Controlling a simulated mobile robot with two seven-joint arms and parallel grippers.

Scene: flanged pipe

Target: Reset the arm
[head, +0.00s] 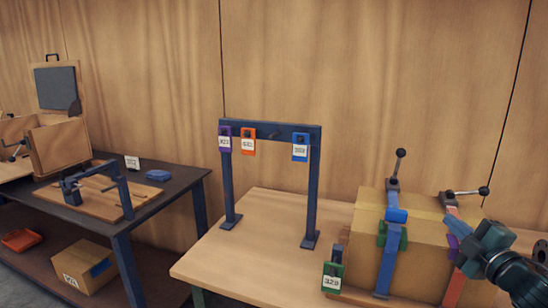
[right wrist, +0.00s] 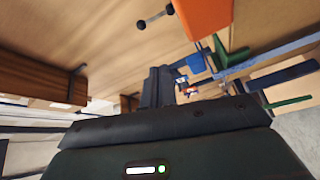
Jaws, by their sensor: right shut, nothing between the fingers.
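My right gripper (head: 486,241) comes in from the lower right of the head view, close to the right side of a cardboard-coloured block (head: 423,225). Its fingers are small and partly hidden there. In the right wrist view its dark fingers (right wrist: 158,86) are together with nothing between them. A blue strap clamp (head: 387,255) and an orange strap clamp (head: 455,287) with lever handles run over the block. The gripper is near the orange one; I cannot tell whether they touch. My left gripper is not in view.
A dark blue frame (head: 314,190) with purple, orange and blue tags stands on the wooden table (head: 260,230). A green tag (head: 332,277) marked 320 stands at the block's left. A dark side table (head: 187,180) stands at left. The tabletop between frame and block is mostly clear.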

